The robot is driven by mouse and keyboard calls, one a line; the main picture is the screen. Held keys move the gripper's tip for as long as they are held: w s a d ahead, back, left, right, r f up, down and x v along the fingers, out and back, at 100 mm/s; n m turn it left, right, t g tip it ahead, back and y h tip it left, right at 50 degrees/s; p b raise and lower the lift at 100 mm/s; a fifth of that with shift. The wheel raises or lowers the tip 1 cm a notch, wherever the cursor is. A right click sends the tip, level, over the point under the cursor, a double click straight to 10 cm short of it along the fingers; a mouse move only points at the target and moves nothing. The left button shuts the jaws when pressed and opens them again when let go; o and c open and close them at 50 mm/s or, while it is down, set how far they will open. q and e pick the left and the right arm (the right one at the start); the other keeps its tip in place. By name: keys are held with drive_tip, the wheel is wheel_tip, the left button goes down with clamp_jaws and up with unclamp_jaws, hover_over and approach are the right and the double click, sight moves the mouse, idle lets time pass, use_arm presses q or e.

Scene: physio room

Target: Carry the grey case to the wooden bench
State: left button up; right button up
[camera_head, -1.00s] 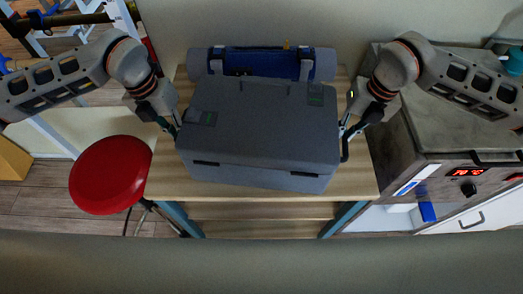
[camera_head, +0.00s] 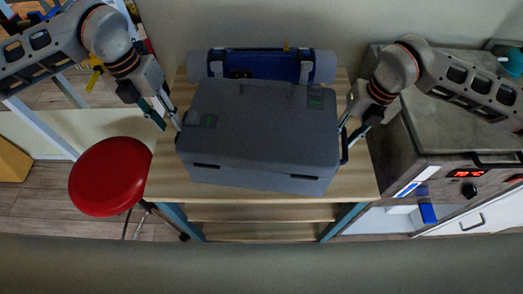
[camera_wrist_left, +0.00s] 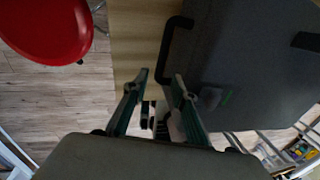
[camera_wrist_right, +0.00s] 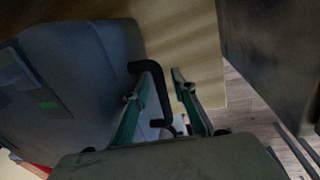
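The grey case (camera_head: 262,130) stands lid up on a wooden-topped stand (camera_head: 358,180) with blue legs; I cannot tell whether this stand is the wooden bench. A black side handle (camera_wrist_left: 166,42) shows in the left wrist view. My left gripper (camera_head: 170,117) is open at the case's left side, its fingertips (camera_wrist_left: 161,75) just short of that handle. My right gripper (camera_head: 347,126) is at the right side. In the right wrist view its fingers (camera_wrist_right: 164,69) are apart, with the right handle (camera_wrist_right: 164,95) between them; contact is unclear.
A blue and grey roll (camera_head: 262,64) lies behind the case by the wall. A red round stool (camera_head: 108,175) stands left of the stand. A grey-topped unit with a red display (camera_head: 467,172) stands close on the right. Bare floor (camera_head: 40,212) shows at the left.

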wheel_tip(320, 180, up, 12)
drive_tip(key=d, duration=0.2)
idle(0.4)
drive_tip(key=shift+s+d+f, duration=0.1)
idle(0.4)
